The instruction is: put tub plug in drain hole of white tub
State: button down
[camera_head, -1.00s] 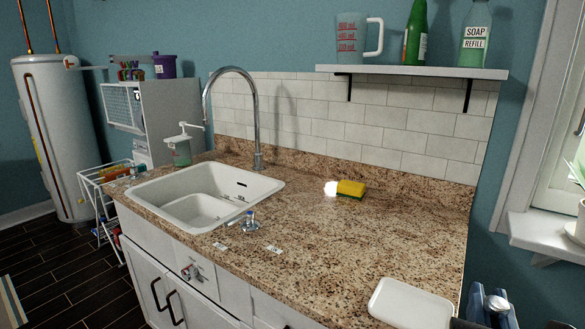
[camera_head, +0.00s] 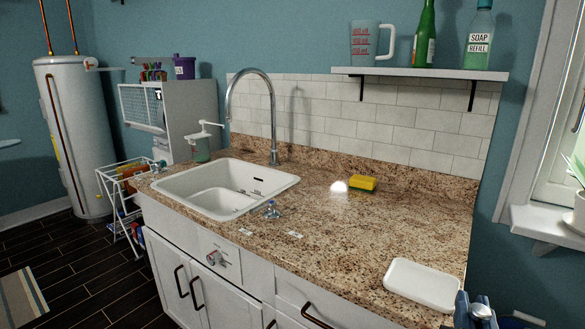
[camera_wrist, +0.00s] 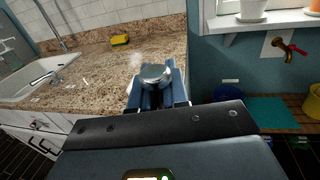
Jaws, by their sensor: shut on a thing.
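The white tub (camera_head: 222,203) is the sink basin set in the granite counter, left of centre in the head view. It also shows at the left edge of the wrist view (camera_wrist: 25,82). Its drain hole cannot be made out. My gripper (camera_wrist: 155,78) is shut on a round, metallic tub plug (camera_wrist: 156,72), which sits between the blue fingertips. In the head view, only part of my gripper (camera_head: 474,312) shows at the lower right, near the counter's right end. It is well to the right of the tub.
A chrome faucet (camera_head: 273,120) arches behind the tub, and a small metal knob (camera_head: 271,210) stands at its front right. A yellow sponge (camera_head: 363,183) lies at the back, and a white tray (camera_head: 424,284) lies at the right front. The middle of the counter is clear.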

notch_tip(320, 180, down, 31)
jog(key=a+n+t+y, duration=0.1)
jog(key=a+n+y, duration=0.1)
jog(key=n+y, duration=0.3)
jog(key=shift+w+a+r+t+y, duration=0.2)
jog(key=shift+w+t+y, duration=0.15)
jog(key=shift+y, duration=0.95)
jog(key=shift+d, duration=0.2)
